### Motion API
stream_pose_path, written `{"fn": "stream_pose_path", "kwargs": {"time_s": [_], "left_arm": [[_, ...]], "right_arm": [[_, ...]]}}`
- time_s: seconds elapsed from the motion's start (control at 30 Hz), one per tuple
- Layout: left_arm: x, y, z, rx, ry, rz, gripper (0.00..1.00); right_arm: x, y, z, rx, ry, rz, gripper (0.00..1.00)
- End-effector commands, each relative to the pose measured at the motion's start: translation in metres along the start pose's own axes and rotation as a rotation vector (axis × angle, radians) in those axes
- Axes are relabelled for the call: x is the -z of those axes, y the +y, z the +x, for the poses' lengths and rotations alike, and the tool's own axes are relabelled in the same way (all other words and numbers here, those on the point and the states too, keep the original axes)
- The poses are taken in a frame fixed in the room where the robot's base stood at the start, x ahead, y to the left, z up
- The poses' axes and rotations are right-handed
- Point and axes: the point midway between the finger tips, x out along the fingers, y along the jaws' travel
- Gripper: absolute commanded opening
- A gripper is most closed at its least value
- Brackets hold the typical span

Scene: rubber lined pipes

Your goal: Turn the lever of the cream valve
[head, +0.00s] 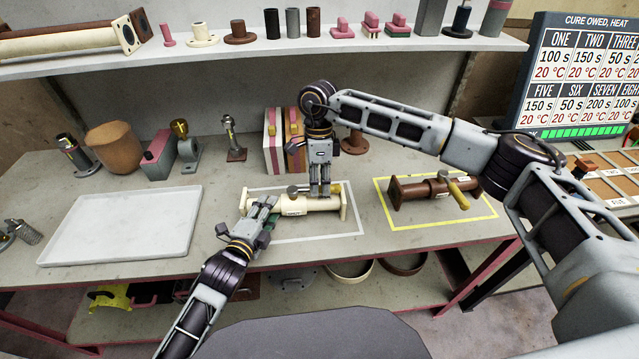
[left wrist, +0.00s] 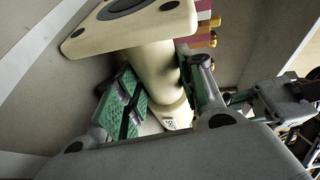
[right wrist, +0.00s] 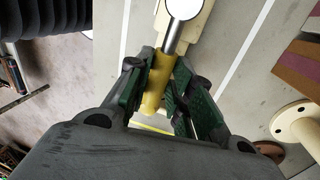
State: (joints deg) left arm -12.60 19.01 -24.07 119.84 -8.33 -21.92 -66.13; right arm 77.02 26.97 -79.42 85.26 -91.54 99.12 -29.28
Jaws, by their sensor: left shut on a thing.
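The cream valve (head: 312,205) lies on the bench inside a white outline, its pipe running left to right. My left gripper (head: 264,213) is shut on the pipe near its left end; the left wrist view shows the cream pipe (left wrist: 150,68) between green pads, below a flange. My right gripper (head: 324,190) points down over the valve's middle. In the right wrist view, the yellow lever (right wrist: 157,84) lies between its open fingers, close to the left pad. The lever's metal stem (right wrist: 172,43) runs up to a bright round cap. In the head view my right gripper hides the lever.
A brown valve (head: 418,190) with a yellow lever lies in a yellow outline to the right. A pale empty tray (head: 120,225) is on the left. Striped blocks (head: 276,150) and a brown flanged part (head: 355,143) stand behind. A loaded shelf (head: 200,60) runs above.

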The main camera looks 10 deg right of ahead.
Motion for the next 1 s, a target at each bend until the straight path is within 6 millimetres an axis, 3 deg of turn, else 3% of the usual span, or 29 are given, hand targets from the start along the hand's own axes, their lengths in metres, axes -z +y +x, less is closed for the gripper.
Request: {"fn": "stream_pose_path", "kwargs": {"time_s": [0.13, 0.57, 0.77, 1.0], "left_arm": [[0.001, -0.001, 0.000, 0.003, 0.001, 0.000, 0.00], [0.000, -0.002, 0.000, 0.003, 0.000, 0.000, 0.00], [0.000, -0.002, 0.000, 0.003, 0.000, 0.001, 0.00], [0.000, -0.002, 0.000, 0.003, 0.000, 0.001, 0.00]], "right_arm": [[0.000, 0.000, -0.001, 0.001, -0.001, 0.001, 0.42], [0.000, 0.000, -0.003, -0.001, -0.001, 0.001, 0.42], [0.000, 0.000, -0.017, 0.001, -0.001, 0.001, 0.42], [-0.001, 0.000, -0.049, 0.001, -0.002, 0.000, 0.42]]}}
